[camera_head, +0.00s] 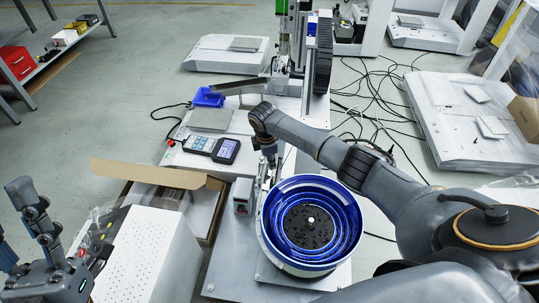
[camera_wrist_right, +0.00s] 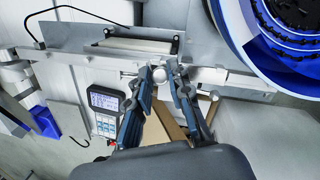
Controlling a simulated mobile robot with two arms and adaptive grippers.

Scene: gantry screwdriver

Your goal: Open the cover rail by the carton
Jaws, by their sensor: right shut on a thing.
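In the head view, my right gripper (camera_head: 270,160) points down beside the blue bowl feeder, and the rail is mostly hidden there. The open carton (camera_head: 145,173) stands left of it, flaps spread. My left gripper (camera_head: 35,200) is at the lower left, away from the rail; its jaw opening is unclear.
The blue round bowl feeder (camera_head: 312,222) stands close to the right of my right gripper. A handheld controller (camera_head: 213,148) lies behind the carton. A white perforated box (camera_head: 150,258) stands between my left gripper and the feeder. Cables (camera_head: 375,95) lie on the floor.

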